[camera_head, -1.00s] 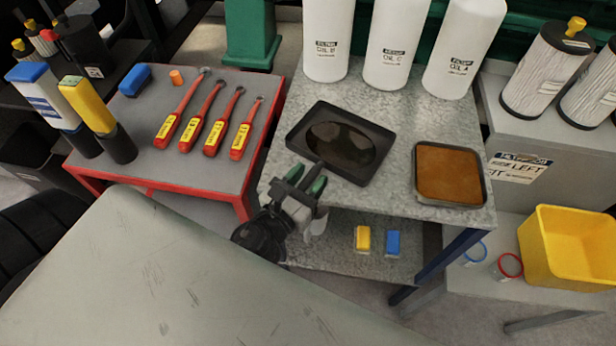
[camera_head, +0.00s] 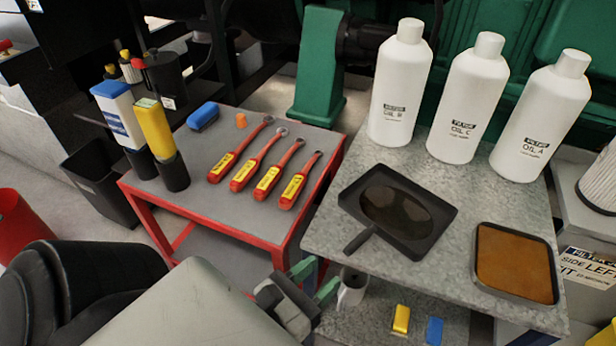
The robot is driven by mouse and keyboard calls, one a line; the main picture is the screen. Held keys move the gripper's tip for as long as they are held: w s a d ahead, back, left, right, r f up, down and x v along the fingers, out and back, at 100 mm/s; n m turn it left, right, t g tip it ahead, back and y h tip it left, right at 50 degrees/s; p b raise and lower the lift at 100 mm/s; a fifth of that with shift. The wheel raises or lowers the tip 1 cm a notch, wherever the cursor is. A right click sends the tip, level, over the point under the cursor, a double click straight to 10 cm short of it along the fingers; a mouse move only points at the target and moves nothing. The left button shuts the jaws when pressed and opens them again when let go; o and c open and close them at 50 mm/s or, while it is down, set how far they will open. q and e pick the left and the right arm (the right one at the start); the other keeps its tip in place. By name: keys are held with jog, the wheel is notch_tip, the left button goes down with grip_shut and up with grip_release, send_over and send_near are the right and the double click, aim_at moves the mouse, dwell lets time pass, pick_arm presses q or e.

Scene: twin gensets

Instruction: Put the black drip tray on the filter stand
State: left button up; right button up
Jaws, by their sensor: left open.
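The black drip tray (camera_head: 442,233), a square pan with dark liquid-looking middle and a short handle, lies on the grey speckled table (camera_head: 440,275). Its handle points to the table's front left edge. My left gripper (camera_head: 315,280), with green fingertips, is open and empty at that edge, below and left of the handle and apart from it. A grey stand (camera_head: 566,225) with a sign reading partly "SIDE LEFT" and a pale filter (camera_head: 601,182) on it is cut off at the right edge; I take it as the filter stand. My right gripper is out of view.
White oil bottles (camera_head: 465,105) stand behind the tray. A dark-rimmed tray with brown filling (camera_head: 515,262) lies to its right. A red-edged table (camera_head: 225,205) with several red-handled tools is at left. Yellow (camera_head: 401,318) and blue (camera_head: 434,330) blocks lie on the lower shelf.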

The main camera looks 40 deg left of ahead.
pick_arm(q)
jog(key=shift+s+a+f, duration=0.1)
jog(key=shift+s+a, duration=0.05)
jog(key=shift+s, duration=0.9)
jog(key=shift+f, duration=0.1)
jog(key=w+d+f+n+g, duration=0.15)
jog(key=f+n+g, duration=0.25)
jog(key=f+n, duration=0.95)
jog(key=w+d+f+n+g, duration=0.1)
jog(key=d+f+n+g, duration=0.15)
jog(key=f+n, duration=1.15)
jog(key=s+a+f+n+g+y, duration=0.1)
jog(key=s+a+f+n+g, duration=0.2)
jog(key=s+f, duration=0.8)
jog(key=s+a+f+n+g+y, duration=0.1)
jog(key=s+a+f+n+g, duration=0.3)
jog(key=s+f, duration=0.7)
notch_tip(320, 180, down, 5)
jog(key=a+g, duration=0.2)
jog(key=g, duration=0.1)
jog(key=shift+r, duration=0.15)
